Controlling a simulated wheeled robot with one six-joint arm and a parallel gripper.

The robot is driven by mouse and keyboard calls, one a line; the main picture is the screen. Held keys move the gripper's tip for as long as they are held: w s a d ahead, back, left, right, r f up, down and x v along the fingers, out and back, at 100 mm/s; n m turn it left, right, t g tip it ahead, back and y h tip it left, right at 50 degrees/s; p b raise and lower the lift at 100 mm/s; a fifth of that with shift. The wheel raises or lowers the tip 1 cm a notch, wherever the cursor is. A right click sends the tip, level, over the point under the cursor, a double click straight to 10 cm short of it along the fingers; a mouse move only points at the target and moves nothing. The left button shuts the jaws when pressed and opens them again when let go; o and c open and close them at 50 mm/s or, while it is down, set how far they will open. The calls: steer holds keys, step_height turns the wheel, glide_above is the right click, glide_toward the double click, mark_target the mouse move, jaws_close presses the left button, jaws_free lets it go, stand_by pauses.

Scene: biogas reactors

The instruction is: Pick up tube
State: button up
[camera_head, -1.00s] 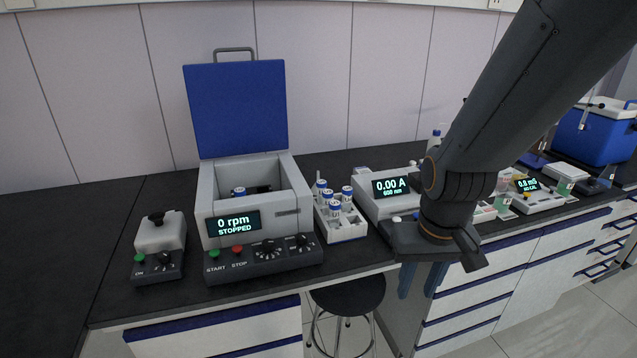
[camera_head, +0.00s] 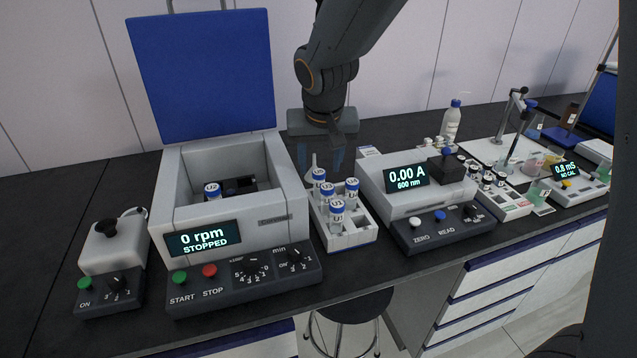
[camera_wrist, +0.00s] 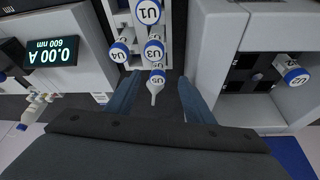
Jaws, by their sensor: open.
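Several blue-capped tubes stand in a white rack (camera_head: 345,238) in the head view. They include U1 (camera_head: 336,212), U4 (camera_head: 352,188) and U3 (camera_head: 326,193). U5 (camera_head: 319,176) is at the rack's back edge; in the wrist view its cap (camera_wrist: 157,76) has a pale pointed piece extending between my fingers. Another tube, U2 (camera_head: 212,191), sits in the open centrifuge. My gripper (camera_head: 320,163) is open and empty, pointing down just behind the rack. In the wrist view its two blue fingers (camera_wrist: 160,98) lie either side of U5's pointed piece, with no visible grip.
The centrifuge (camera_head: 235,265), lid raised, stands close left of the rack. The photometer (camera_head: 425,205) stands close right. A bottle (camera_head: 452,122) and other instruments are farther right. Clear black bench lies at the far left.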

mark_target(319, 174)
steer(key=shift+w+r+p+x, duration=0.1)
steer(key=shift+w+p+x, duration=0.2)
steer(key=shift+x, duration=1)
steer(key=shift+w+r+p+x, duration=0.15)
steer(key=shift+p+x, duration=0.25)
steer(key=shift+x, duration=0.95)
steer(key=shift+w+p+x, duration=0.2)
steer(key=shift+p+x, duration=0.15)
steer(key=shift+x, duration=0.95)
steer(key=c, duration=1.1)
